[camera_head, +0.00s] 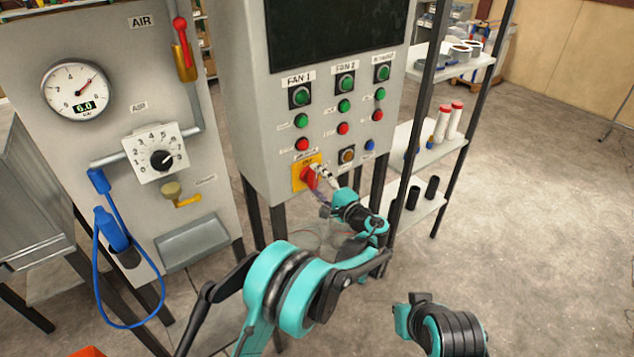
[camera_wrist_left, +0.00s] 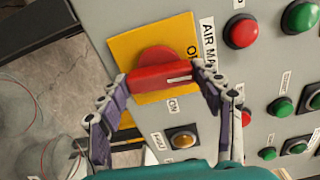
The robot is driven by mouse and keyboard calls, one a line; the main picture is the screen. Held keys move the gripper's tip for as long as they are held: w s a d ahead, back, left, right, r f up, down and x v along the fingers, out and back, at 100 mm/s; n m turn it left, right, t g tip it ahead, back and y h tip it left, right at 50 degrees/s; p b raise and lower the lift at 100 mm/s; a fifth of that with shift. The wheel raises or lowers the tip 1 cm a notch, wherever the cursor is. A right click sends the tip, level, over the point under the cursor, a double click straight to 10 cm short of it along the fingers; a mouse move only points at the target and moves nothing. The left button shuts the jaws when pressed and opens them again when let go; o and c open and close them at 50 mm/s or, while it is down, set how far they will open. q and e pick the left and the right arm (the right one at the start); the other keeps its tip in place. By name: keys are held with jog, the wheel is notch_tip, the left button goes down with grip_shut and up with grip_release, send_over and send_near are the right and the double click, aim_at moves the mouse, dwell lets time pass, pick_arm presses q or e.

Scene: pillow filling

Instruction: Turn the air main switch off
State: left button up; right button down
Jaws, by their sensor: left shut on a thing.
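The air main switch is a red rotary handle (camera_head: 308,178) on a yellow plate (camera_head: 298,184), low on the front of the grey control cabinet. In the left wrist view the red handle (camera_wrist_left: 158,62) lies across the yellow plate (camera_wrist_left: 125,50), with a white mark near its right end. An "ON" label shows below it, and a partly hidden label starting with "O" shows to its right. My left gripper (camera_head: 323,172) is at the switch; its fingers (camera_wrist_left: 168,80) close on both ends of the handle. My right gripper is not in view.
Green and red push buttons for the fans (camera_head: 344,105) sit above the switch. An amber button (camera_head: 347,156) is close to its right. A shelf rack (camera_head: 440,150) stands to the right. The air panel (camera_head: 130,60) with gauge, dial and blue hose is to the left.

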pick_arm(q)
jog(key=shift+n, duration=0.6)
jog(key=o, duration=1.2)
jog(key=shift+c, duration=0.2)
jog(key=v, duration=0.7)
jog(key=shift+s, duration=0.15)
jog(key=shift+d, duration=0.15)
